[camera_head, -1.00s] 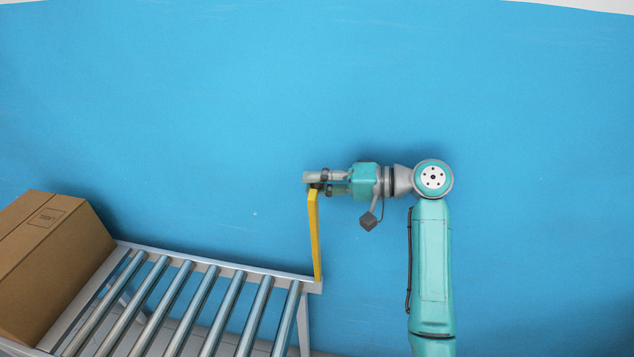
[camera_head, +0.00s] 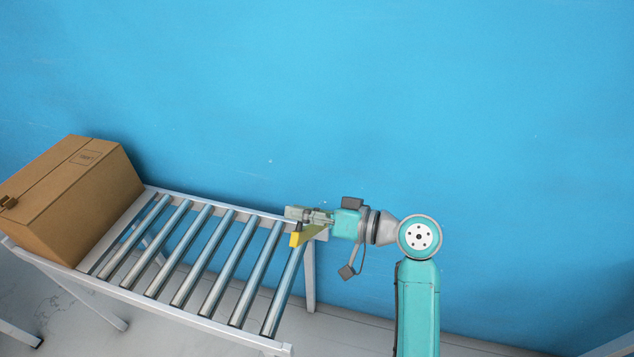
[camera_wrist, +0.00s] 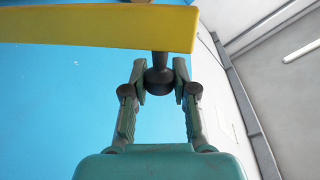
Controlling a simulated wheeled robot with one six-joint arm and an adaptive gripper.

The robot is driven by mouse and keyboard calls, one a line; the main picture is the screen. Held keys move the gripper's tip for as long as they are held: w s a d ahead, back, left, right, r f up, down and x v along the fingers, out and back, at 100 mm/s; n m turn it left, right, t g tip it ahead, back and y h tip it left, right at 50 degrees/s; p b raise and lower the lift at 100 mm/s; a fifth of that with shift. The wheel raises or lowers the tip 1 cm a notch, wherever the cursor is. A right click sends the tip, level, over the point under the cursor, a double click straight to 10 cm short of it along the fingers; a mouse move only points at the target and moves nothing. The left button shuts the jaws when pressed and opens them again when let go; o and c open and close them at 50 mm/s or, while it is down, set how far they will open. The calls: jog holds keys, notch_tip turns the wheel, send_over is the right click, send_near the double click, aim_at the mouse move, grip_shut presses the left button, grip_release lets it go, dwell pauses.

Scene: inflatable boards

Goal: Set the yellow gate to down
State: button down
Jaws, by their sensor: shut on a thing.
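The yellow gate (camera_head: 295,240) is a flat bar at the right end of the roller conveyor (camera_head: 205,318), by its far right corner. In the head view it looks short and foreshortened, leaning toward the camera over the last rollers; I cannot tell whether it is fully level. In the wrist view the gate (camera_wrist: 100,27) crosses the top as a broad yellow bar with a dark round knob (camera_wrist: 159,82) on a short stem. My gripper (camera_head: 306,216) is at the gate, and its fingers (camera_wrist: 160,74) are shut on the knob.
A brown cardboard box (camera_head: 75,195) sits on the left end of the conveyor. The rollers between box and gate are bare. A blue wall (camera_head: 400,100) stands behind. Grey floor (camera_head: 70,310) shows below, and the space right of my arm looks clear.

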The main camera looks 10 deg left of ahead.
jog(key=s+f+n, duration=0.4)
jog(key=s+f, duration=0.3)
jog(key=f, duration=0.5)
jog(key=s+f+n+t+y, duration=0.1)
jog(key=s+f+n, duration=0.3)
jog(key=s+f, duration=0.4)
jog(key=shift+a+f+n, duration=0.2)
jog(key=shift+f+n, duration=0.1)
jog(key=shift+f, duration=2.4)
jog(key=shift+f, duration=0.1)
jog(key=c, duration=1)
grip_release()
jog(key=shift+o, duration=0.5)
jog(key=s+d, duration=0.2)
jog(key=d, duration=0.9)
jog(key=shift+s+d+r, duration=0.15)
jog(key=shift+d+r, duration=0.1)
jog(key=shift+d, duration=0.1)
